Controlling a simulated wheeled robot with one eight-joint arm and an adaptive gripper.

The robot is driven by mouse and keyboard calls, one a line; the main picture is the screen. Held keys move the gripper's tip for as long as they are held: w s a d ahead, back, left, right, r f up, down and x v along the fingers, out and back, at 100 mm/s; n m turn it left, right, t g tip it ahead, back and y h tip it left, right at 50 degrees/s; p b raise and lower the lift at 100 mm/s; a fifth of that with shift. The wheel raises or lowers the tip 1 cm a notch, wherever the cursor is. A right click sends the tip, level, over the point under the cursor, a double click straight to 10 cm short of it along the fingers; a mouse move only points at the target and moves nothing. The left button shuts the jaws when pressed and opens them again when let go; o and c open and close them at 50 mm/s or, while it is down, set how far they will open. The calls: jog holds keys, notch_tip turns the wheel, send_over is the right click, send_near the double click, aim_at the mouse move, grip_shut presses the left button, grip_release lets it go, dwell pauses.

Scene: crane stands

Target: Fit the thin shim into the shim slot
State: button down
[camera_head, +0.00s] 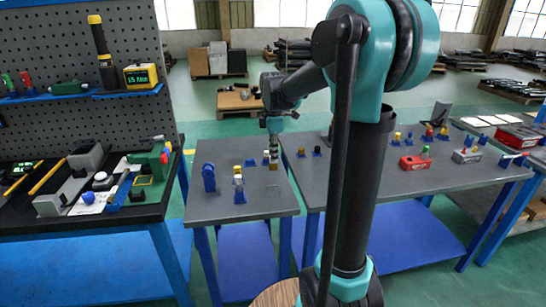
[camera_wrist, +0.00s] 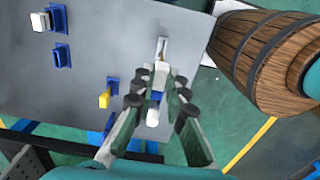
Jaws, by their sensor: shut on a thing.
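My gripper (camera_head: 273,150) is over the middle grey table, near its right edge in the head view. In the wrist view its two fingers (camera_wrist: 159,90) come together around a small white-and-blue piece (camera_wrist: 160,75), which I take to be the thin shim. The fingers partly hide it, and its thin edge cannot be made out. Just beyond the fingertips a small narrow light-and-brown feature (camera_wrist: 162,47) shows on the grey surface. It may be the shim slot, but it is too small to tell. Whether the held piece touches it cannot be told.
On the middle table (camera_head: 225,215) stand a blue holder (camera_head: 208,177) and small yellow-and-white pieces on blue bases (camera_head: 238,183). A long grey table (camera_head: 430,185) with several parts adjoins at right. A wooden barrel (camera_wrist: 262,52) stands beside the table in the wrist view.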

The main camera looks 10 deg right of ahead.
jog(key=shift+s, duration=0.15)
jog(key=shift+d, duration=0.1)
jog(key=shift+f, duration=2.9)
jog(key=shift+f, duration=2.1)
jog(key=c, duration=1.5)
grip_release()
jog(key=shift+o, duration=0.2)
jog(key=shift+r, duration=2.5)
